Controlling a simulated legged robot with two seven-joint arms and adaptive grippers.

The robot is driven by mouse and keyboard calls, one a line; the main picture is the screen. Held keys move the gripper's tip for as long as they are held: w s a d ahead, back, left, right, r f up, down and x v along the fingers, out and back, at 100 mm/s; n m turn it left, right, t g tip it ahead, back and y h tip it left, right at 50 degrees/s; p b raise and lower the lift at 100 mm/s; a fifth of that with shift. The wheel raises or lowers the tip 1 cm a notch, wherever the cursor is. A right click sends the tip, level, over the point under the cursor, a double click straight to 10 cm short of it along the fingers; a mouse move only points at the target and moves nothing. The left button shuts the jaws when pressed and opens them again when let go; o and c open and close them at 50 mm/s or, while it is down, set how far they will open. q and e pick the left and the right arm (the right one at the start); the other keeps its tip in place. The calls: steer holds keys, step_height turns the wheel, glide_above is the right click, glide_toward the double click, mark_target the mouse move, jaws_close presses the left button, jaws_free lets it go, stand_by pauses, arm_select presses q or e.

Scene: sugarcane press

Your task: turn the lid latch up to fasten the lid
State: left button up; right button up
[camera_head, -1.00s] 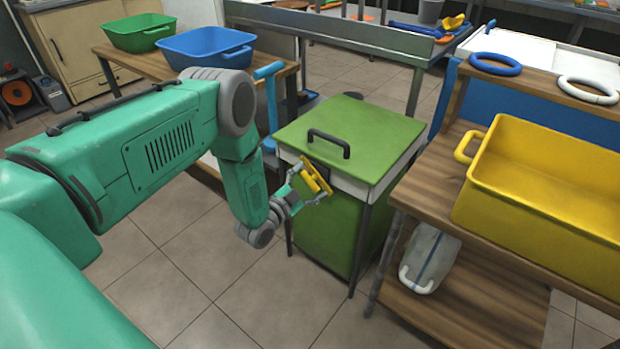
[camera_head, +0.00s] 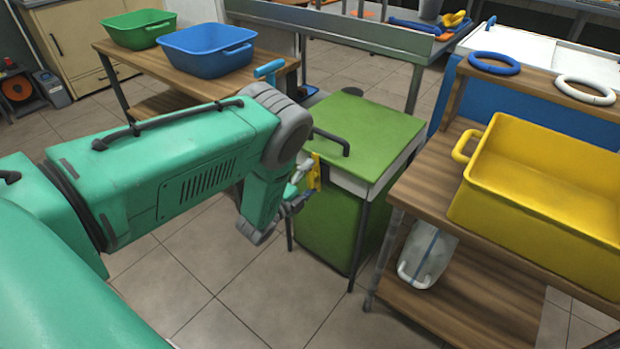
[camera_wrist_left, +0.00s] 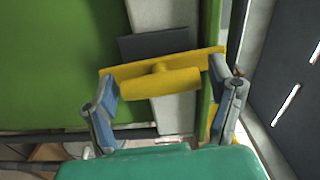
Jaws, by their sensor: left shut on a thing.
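The green bin (camera_head: 335,215) stands on dark legs with its green lid (camera_head: 372,130) down. A black handle sits on the lid. The yellow lid latch (camera_head: 315,172) is on the bin's near left side, just below the lid, and looks close to upright. In the left wrist view, the latch (camera_wrist_left: 160,82) shows as a yellow bar with a crosspiece in front of a dark plate (camera_wrist_left: 155,42). My left gripper (camera_head: 304,188) is shut on the latch, with its blue-grey fingers at both ends of the bar. My forearm partly covers the bin's left side. My right gripper is out of view.
A wooden shelf (camera_head: 425,185) with a yellow tub (camera_head: 540,215) stands close on the right. A wooden table (camera_head: 190,85) with a blue tub (camera_head: 208,50) and a green tub (camera_head: 137,29) is behind my arm. Tiled floor is clear in front.

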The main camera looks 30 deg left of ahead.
arm_select(q)
steer(key=shift+s+d+f+m, duration=0.15)
steer(key=shift+f+m, duration=0.15)
steer(key=shift+m, duration=0.2)
steer(key=o, duration=1.2)
steer(key=shift+c, duration=0.2)
steer(key=shift+r, duration=0.15)
steer(key=shift+s, duration=0.1)
steer(key=s+a, duration=0.1)
steer(key=s, duration=1)
steer(key=shift+s, duration=0.25)
